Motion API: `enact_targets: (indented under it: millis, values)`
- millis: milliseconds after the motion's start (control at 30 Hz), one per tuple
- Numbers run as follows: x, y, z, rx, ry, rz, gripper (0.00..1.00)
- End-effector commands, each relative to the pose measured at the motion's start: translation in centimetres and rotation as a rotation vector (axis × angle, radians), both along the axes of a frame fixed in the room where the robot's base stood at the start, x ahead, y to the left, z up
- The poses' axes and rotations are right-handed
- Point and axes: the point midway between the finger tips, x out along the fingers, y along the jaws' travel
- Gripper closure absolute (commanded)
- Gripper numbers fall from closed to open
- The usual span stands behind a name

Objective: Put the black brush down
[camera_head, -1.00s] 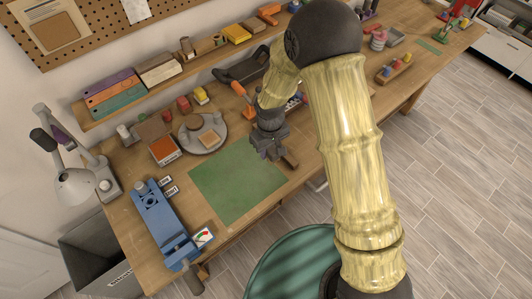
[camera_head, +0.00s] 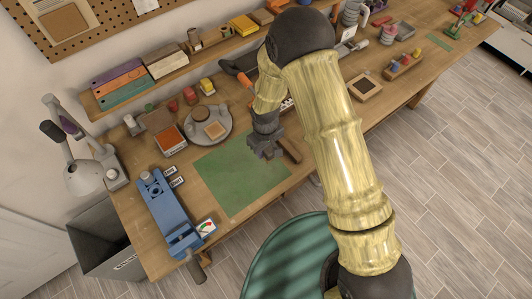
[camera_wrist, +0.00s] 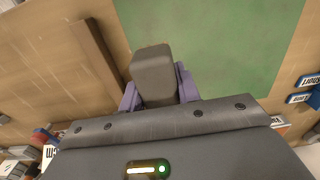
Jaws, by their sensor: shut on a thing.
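My gripper (camera_head: 264,150) points down over the right part of the green mat (camera_head: 225,185), near its back right edge. It is shut on a dark grey block-like thing, seemingly the black brush (camera_wrist: 153,70), which shows between the purple finger pads in the wrist view. There it overlaps the boundary between the green mat (camera_wrist: 220,45) and the bare wood. Whether its underside touches the surface is hard to tell. In the head view the brush is hardly separable from the dark fingers.
A wooden strip (camera_head: 290,151) lies just right of my gripper; it also shows in the wrist view (camera_wrist: 97,60). A blue vise-like tool (camera_head: 168,215) stands left of the mat. A round grey tray (camera_head: 208,138) stands behind it. The mat's middle is clear.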

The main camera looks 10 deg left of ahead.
Motion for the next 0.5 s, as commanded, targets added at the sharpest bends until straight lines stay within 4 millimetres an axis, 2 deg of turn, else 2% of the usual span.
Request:
enact_targets:
  millis: [367, 500]
  values:
    - [0.3, -0.4, -0.4, 0.001, -0.001, -0.01, 0.92]
    - [0.2, -0.3, -1.3, -0.001, 0.001, -0.007, 0.92]
